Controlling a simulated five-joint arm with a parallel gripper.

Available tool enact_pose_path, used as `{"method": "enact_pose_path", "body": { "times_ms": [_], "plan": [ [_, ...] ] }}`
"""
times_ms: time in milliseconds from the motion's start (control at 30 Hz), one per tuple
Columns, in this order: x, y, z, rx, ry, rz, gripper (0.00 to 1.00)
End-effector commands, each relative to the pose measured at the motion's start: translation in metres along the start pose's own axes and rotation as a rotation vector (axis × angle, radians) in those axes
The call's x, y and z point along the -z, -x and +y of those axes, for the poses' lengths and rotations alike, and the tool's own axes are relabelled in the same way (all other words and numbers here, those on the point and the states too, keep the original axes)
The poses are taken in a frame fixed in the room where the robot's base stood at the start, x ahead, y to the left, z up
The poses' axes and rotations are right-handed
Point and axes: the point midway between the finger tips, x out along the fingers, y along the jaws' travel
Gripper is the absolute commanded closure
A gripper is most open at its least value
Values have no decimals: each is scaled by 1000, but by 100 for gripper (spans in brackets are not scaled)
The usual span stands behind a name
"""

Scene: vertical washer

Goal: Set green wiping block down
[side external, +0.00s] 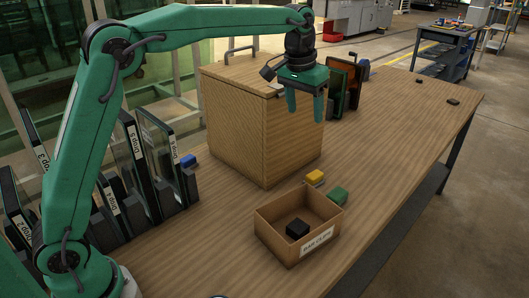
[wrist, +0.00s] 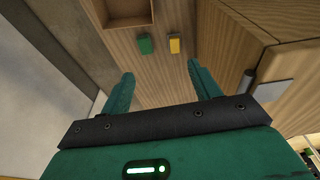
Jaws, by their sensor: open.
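The green wiping block (side external: 337,196) rests on the table beside the right corner of the small open box. It also shows in the wrist view (wrist: 145,44), lying flat and apart from my fingers. A yellow block (side external: 315,177) lies close to it on the table, and shows in the wrist view (wrist: 174,44) to its right. My gripper (side external: 305,108) is open and empty, fingers pointing down, high above the table beside the large wooden box. In the wrist view my two fingers (wrist: 157,85) are spread wide with nothing between them.
The small open box (side external: 268,235), labelled, holds a black block (side external: 297,228). A large wooden box (side external: 240,130) stands behind it. Labelled panels (side external: 150,165) stand in racks at left, near a blue block (side external: 188,160). More upright panels (side external: 345,85) stand behind my gripper.

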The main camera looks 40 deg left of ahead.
Motion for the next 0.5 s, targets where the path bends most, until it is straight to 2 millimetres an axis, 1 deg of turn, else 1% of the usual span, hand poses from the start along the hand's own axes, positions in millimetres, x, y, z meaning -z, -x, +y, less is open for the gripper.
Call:
{"method": "enact_pose_path", "body": {
  "times_ms": [33,200,367,500],
  "plan": [
    [-10,11,-5,-1,1,13,38],
    [-41,33,-17,-2,0,49,38],
    [-74,50,-29,-2,1,83,38],
    [-105,60,-38,-1,-1,113,38]
  ]
}}
